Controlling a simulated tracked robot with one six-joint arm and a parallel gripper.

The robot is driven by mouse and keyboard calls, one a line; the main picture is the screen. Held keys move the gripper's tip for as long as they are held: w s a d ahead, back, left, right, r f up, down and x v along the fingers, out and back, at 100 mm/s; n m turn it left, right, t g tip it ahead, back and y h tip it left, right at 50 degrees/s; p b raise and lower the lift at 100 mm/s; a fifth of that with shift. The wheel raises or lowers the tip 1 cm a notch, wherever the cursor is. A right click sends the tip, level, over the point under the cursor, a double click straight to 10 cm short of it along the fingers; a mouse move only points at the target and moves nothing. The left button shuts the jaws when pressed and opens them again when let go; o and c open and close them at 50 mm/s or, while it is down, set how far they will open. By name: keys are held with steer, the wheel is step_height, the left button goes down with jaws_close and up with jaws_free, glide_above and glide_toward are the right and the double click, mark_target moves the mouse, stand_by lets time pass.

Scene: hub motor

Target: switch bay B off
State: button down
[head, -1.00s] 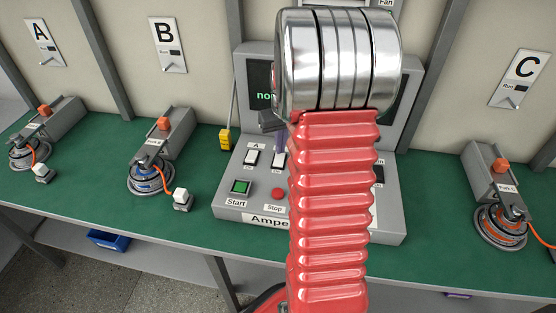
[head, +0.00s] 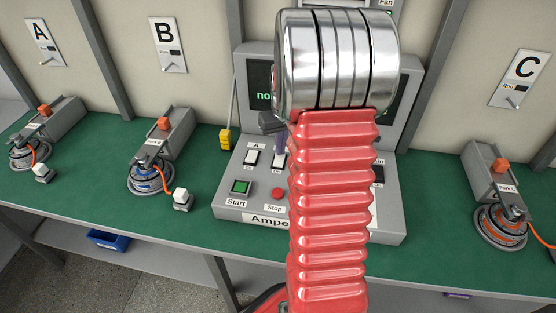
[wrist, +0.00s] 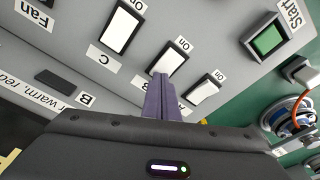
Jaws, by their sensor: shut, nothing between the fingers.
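The control console (head: 222,205) carries a row of white rocker switches with "on" printed beside them. In the wrist view, the middle switch (wrist: 168,57) sits between the switch labelled C (wrist: 122,27) and the right-hand switch (wrist: 204,90). In the head view the fingers (head: 280,148) point down over that switch, partly hidden by my arm. The bay B sign (head: 168,45) hangs on the wall.
A green Start button (head: 240,187) and red Stop button (head: 278,194) lie in front of the switches. Bay B's motor fixture (head: 152,175) stands left of the console, bay C's (head: 500,220) right. A yellow-handled item (head: 225,138) stands by the console's left side.

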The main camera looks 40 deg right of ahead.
steer(key=shift+f, duration=0.4)
steer(key=shift+r, duration=0.15)
step_height(320, 180, up, 7)
stand_by(1.3)
stand_by(0.6)
steer(key=shift+s+a+f+m, duration=0.1)
steer(key=shift+s+f+m, duration=0.05)
steer(key=shift+f+m, duration=0.2)
steer(key=s+a+r+n+t, duration=0.1)
steer(key=s+a+r, duration=0.2)
steer(key=a, duration=0.7)
steer(key=s+a+r+n+t, duration=0.1)
steer(key=s+a+r+n, duration=0.1)
steer(key=s+a, duration=0.5)
steer(key=s+a+r+n+t, duration=0.2)
steer(key=s+a+r, duration=0.3)
steer(key=a, duration=1)
steer(key=shift+s+y, duration=0.4)
steer(key=shift+s, duration=0.05)
